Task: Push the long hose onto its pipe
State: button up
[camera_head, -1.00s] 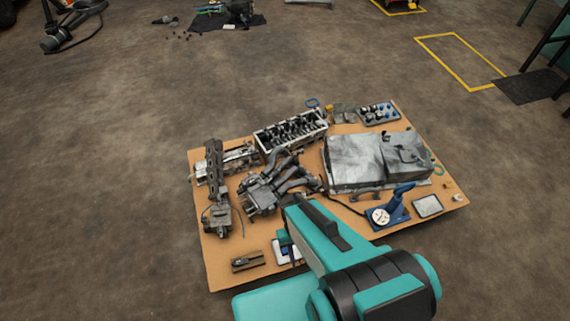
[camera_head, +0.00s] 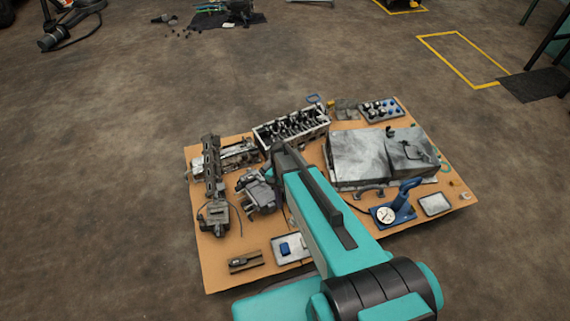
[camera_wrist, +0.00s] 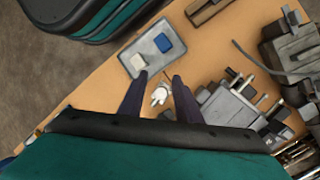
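My gripper (camera_wrist: 159,77) is open in the wrist view, its two dark fingers apart above the board. A small white part (camera_wrist: 159,96) shows between the fingers; I cannot tell what it is or whether they touch it. A grey casting (camera_wrist: 226,108) with several short pipe stubs (camera_wrist: 262,101) lies to the right of the fingers. In the head view the grey casting (camera_head: 258,190) lies left of my arm, partly covered by it, and my gripper is hidden. I cannot pick out the long hose with certainty; a thin dark line (camera_wrist: 255,66) runs near the casting.
The tan board (camera_head: 222,276) is crowded. A large grey cover (camera_head: 360,155), an engine head (camera_head: 290,130) and a blue dial stand (camera_head: 398,207) surround my arm.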

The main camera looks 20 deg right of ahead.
jog(key=w+d+r+m+t+b, duration=0.1)
jog(key=w+d+r+b, duration=0.1)
jog(key=w+b, duration=0.3)
jog(key=w+d+r+t+b, duration=0.2)
jog(key=w+b, duration=0.4)
jog(key=w, duration=0.6)
jog(key=w+d+r+m+t+b, duration=0.1)
jog(key=w+d+r+b, duration=0.2)
jog(key=w, duration=0.5)
jog(key=shift+w+d+r+m+t+b, duration=0.2)
jog(key=shift+d+r+m+t+b, duration=0.15)
jog(key=shift+d+b, duration=0.65)
jog(key=shift+a, duration=0.25)
jog(key=f+b, duration=0.2)
jog(key=f, duration=0.5)
jog(key=f+b, duration=0.2)
jog(key=f, duration=0.4)
jog(key=shift+w+a+f+b, duration=0.15)
jog(key=shift+w+f+b, duration=0.05)
jog(key=shift+f+b, duration=0.15)
jog(key=shift+c, duration=0.4)
grip_shut()
